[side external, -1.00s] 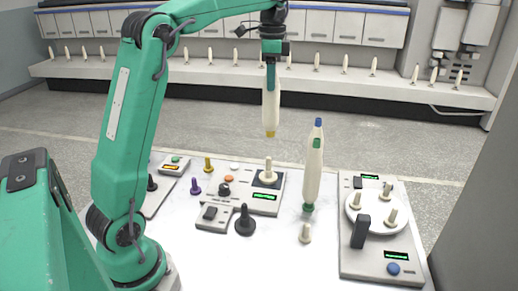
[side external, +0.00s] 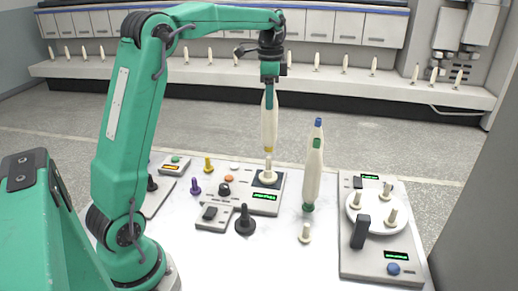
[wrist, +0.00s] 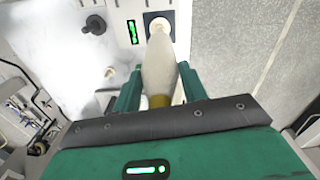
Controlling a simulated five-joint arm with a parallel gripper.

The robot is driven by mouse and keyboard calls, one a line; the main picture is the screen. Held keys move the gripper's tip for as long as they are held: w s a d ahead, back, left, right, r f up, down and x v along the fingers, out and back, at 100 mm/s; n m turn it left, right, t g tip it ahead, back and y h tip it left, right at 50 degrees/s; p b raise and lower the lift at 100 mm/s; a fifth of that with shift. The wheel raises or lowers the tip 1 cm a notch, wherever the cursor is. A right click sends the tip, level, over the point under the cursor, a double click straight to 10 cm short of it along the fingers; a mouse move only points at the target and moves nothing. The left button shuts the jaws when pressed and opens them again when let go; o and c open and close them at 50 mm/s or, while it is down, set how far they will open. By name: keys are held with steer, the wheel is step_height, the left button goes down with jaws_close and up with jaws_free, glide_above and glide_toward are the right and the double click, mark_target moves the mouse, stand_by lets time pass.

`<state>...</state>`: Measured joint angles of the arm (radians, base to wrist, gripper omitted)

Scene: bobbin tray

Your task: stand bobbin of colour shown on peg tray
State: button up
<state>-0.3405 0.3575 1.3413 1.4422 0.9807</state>
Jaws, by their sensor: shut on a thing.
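My gripper (side external: 269,98) is shut on a cream bobbin (side external: 269,125) with yellow at its lower end, held upright. In the wrist view the bobbin (wrist: 159,65) lies between my gripper's fingers (wrist: 160,88), with a yellow band near them. Its lower end is right above a cream peg (side external: 268,172) on a dark square pad; I cannot tell whether they touch. Another cream bobbin (side external: 313,175), with a blue tip, a green patch and a green foot, stands to the right. The peg tray (side external: 354,216) is a white round plate with several cream pegs, on a grey unit at the right.
A grey box with a green display (side external: 264,196) carries the pad. A black knob (side external: 245,220), a single cream peg (side external: 305,233) and a black upright lever (side external: 361,232) stand nearby. Yellow (side external: 208,164) and purple (side external: 195,187) pegs are behind left.

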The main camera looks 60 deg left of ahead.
mark_target(269, 118)
steer(key=shift+f, duration=3.5)
stand_by(0.5)
steer(key=o, duration=1.4)
step_height(269, 118, up, 8)
steer(key=shift+f, duration=0.1)
steer(key=shift+d, duration=0.1)
